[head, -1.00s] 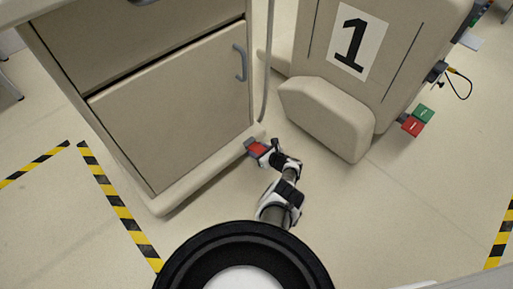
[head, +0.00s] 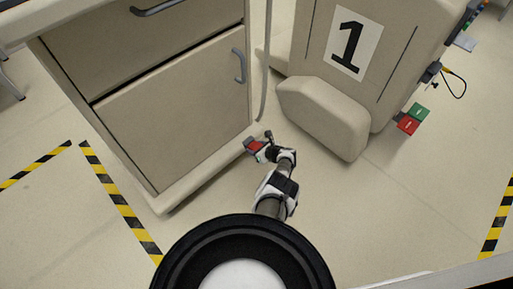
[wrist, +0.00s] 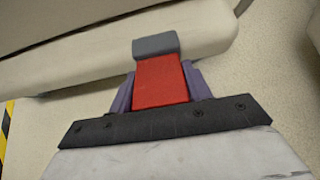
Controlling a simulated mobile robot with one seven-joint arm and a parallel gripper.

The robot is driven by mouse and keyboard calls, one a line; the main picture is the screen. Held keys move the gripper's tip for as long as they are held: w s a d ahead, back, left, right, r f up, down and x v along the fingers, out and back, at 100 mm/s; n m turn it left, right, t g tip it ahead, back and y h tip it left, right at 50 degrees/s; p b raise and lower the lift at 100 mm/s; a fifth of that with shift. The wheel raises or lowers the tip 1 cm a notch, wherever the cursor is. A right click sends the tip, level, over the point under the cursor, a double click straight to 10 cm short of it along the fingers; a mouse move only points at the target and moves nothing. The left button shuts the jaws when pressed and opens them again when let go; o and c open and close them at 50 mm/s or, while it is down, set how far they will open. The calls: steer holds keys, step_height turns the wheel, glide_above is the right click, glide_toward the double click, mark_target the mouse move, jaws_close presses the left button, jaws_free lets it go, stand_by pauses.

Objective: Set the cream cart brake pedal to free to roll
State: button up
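The cream cart (head: 180,105) stands at the left in the head view. Its brake pedal (head: 254,146) is red with a grey end and sits low at the cart's near right corner. In the wrist view the red pedal (wrist: 160,80) fills the middle, with its grey end against the cream base. A small green patch shows beside the red in the head view; I cannot tell what it belongs to. My gripper (head: 266,152) is right at the pedal. Purple-grey pieces flank the red in the wrist view. Contact and finger opening are unclear.
A cream unit marked 1 (head: 352,42) stands to the right, with a rounded block (head: 322,117) at its foot. A red and green box (head: 411,121) is at its right side. Yellow-black tape (head: 118,203) marks the floor. Open floor lies at the right.

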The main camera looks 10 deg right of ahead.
steer(key=o, duration=0.4)
steer(key=p+v, duration=1.1)
steer(key=v, duration=0.2)
steer(key=shift+s+d+r, duration=0.15)
steer(key=shift+s+d, duration=0.05)
steer(key=shift+s, duration=0.15)
